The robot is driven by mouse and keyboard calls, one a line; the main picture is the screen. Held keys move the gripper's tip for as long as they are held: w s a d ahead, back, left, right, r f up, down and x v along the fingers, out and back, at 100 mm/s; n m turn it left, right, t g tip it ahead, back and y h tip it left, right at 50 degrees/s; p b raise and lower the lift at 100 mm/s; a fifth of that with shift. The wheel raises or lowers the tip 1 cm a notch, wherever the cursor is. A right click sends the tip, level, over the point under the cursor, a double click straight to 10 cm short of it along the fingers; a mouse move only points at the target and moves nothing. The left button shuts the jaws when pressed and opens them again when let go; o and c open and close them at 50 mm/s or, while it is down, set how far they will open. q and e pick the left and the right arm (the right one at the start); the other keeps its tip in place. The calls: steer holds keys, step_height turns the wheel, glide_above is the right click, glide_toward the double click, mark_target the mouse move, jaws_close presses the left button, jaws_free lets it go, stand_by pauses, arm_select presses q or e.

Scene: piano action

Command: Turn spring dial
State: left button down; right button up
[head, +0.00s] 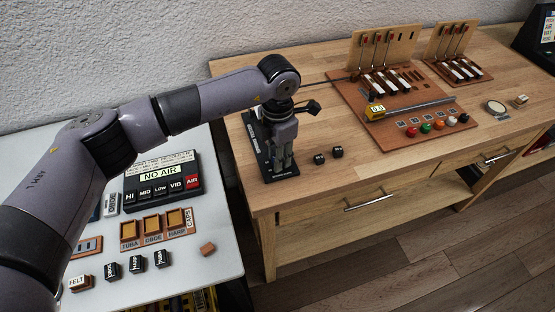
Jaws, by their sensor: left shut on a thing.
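My left gripper (281,164) points straight down over a black device (252,132) with white lettering at the left end of the wooden table. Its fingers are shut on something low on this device. I take this to be the spring dial, but the fingers cover it, so its marks and turn cannot be read. My right gripper is out of view.
Two small black cubes (337,152) lie right of the device. A white table (222,266) at left holds a "NO AIR" panel (160,174), trays and blocks.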

arm_select(q)
steer(key=shift+m, duration=0.4)
steer(key=c, duration=1.3)
jaws_free()
steer(key=shift+r, duration=0.1)
step_height(320, 180, up, 12)
steer(key=shift+f, duration=0.1)
